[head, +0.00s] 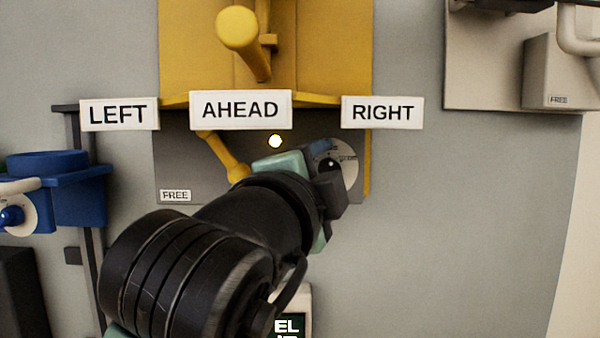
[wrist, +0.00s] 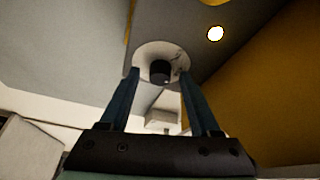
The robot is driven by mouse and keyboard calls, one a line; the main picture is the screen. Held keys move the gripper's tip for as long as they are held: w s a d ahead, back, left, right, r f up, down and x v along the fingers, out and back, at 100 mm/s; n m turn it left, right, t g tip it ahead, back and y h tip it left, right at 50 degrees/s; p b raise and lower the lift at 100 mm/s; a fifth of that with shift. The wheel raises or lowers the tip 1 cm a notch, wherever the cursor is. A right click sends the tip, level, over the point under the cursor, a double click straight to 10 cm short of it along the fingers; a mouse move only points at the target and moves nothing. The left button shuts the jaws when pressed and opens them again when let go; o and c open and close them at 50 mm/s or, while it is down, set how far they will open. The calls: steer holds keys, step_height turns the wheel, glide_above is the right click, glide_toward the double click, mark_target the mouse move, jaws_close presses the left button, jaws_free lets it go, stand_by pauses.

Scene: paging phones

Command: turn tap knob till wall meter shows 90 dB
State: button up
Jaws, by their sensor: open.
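The tap knob (wrist: 160,73) is a short dark cylinder on a round pale dial (wrist: 176,55) in the wrist view. My gripper (wrist: 159,78) is open, with one finger on each side of the knob; contact is not clear. In the head view the dial (head: 349,172) shows at the right of the yellow phone's dark lower panel, partly covered by my gripper (head: 333,170). A screen with the cut-off letters "EL" (head: 287,327) shows at the bottom edge; I cannot tell whether it is the wall meter. No dB reading is legible.
A yellow phone housing (head: 315,50) is above, with signs LEFT (head: 119,114), AHEAD (head: 241,110) and RIGHT (head: 382,112). A small lamp (head: 275,141) glows. A blue phone (head: 70,185) is at left, a beige one (head: 490,80) at upper right. Grey wall at lower right is clear.

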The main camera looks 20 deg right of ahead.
steer(key=r+b+v, duration=0.1)
steer(key=b+v, duration=0.3)
steer(key=v, duration=0.9)
steer(key=shift+f, duration=0.5)
steer(key=shift+d, duration=0.1)
